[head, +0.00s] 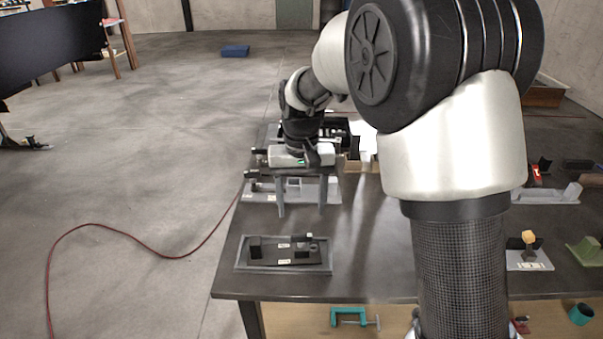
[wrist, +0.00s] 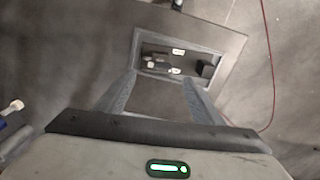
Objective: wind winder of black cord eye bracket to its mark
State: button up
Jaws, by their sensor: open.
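The black cord eye bracket (head: 285,254) appears to be the black plate in a shallow grey tray at the table's front left corner. It has a dark block at its left end, small dark parts at its right and white labels. The winder and its mark are too small to tell apart. In the wrist view the bracket (wrist: 205,70) lies beyond my fingertips. My gripper (head: 302,207) is open and empty, its two grey fingers pointing down behind the bracket, apart from it. The fingers also show in the wrist view (wrist: 160,78).
A grey fixture (head: 262,190) stands behind my fingers, partly hidden by them. A teal clamp (head: 350,317) lies below the front edge. A red cable (head: 130,237) crosses the floor at left.

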notch_tip(320, 180, up, 9)
jog(key=shift+f+p, duration=0.2)
jog(key=shift+p, duration=0.25)
jog(key=s+d+r+t+p, duration=0.2)
jog(key=s+d+r+p, duration=0.2)
jog(key=s+d+r, duration=0.6)
jog(key=s+d+r+t+p, duration=0.1)
jog(key=s+d+r+p, duration=0.1)
jog(key=s, duration=0.4)
jog(key=s+d+r+t+p, duration=0.2)
jog(key=s+p, duration=0.1)
jog(key=s, duration=0.3)
jog(key=shift+s+r+m+t, duration=0.25)
jog(key=shift+s+m+t, duration=0.05)
jog(key=shift+s+m, duration=0.1)
